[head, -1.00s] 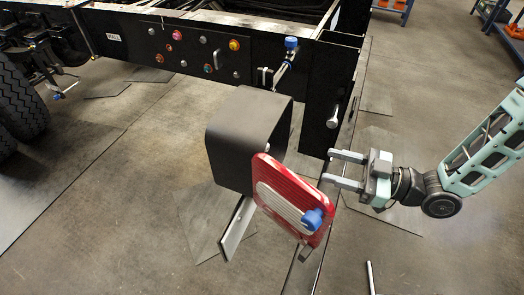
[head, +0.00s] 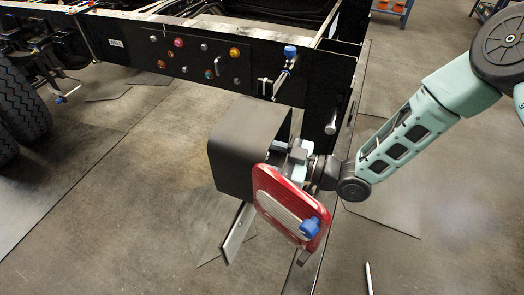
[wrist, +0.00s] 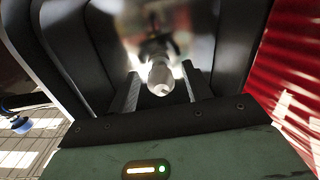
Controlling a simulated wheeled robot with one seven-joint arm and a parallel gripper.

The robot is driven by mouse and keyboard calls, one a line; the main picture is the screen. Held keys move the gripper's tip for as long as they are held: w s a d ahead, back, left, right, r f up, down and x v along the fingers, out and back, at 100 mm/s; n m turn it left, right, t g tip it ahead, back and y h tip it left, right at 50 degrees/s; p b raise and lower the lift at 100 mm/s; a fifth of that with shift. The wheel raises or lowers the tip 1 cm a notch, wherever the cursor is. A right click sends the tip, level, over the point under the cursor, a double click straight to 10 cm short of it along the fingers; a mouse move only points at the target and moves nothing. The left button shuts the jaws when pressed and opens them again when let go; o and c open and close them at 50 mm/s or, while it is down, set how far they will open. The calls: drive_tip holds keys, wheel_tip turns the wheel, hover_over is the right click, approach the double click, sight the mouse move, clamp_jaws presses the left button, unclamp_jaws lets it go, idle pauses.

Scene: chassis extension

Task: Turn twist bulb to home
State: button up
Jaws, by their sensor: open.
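The bulb (wrist: 160,77) is pale and rounded, inside a shiny reflector (wrist: 170,25) within a dark housing, in the wrist view. My gripper (wrist: 163,88) is open, with one finger on each side of the bulb; a gap shows on both sides. In the head view my gripper (head: 283,150) reaches into the side of the black lamp housing (head: 240,155), behind the red panel (head: 280,195). The bulb is hidden in the head view, and most of the fingers are hidden there too.
The red lens panel stands close in front of my gripper, with a blue knob (head: 310,227) on it. The black chassis rail (head: 130,50) with coloured buttons runs behind. A dark upright post (head: 325,110) is close behind my wrist.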

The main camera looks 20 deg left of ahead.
drive_tip(key=shift+a, duration=0.35)
drive_tip(key=c, duration=1)
drive_tip(key=shift+o, duration=0.2)
drive_tip(key=shift+f, duration=0.1)
drive_tip(key=m+b, duration=0.2)
drive_tip(key=m, duration=0.2)
drive_tip(key=shift+m, duration=0.3)
drive_tip(key=m+b, duration=0.1)
drive_tip(key=m, duration=0.4)
drive_tip(key=shift+s+m+b, duration=0.1)
drive_tip(key=shift+m+b, duration=0.2)
drive_tip(key=shift+b, duration=0.1)
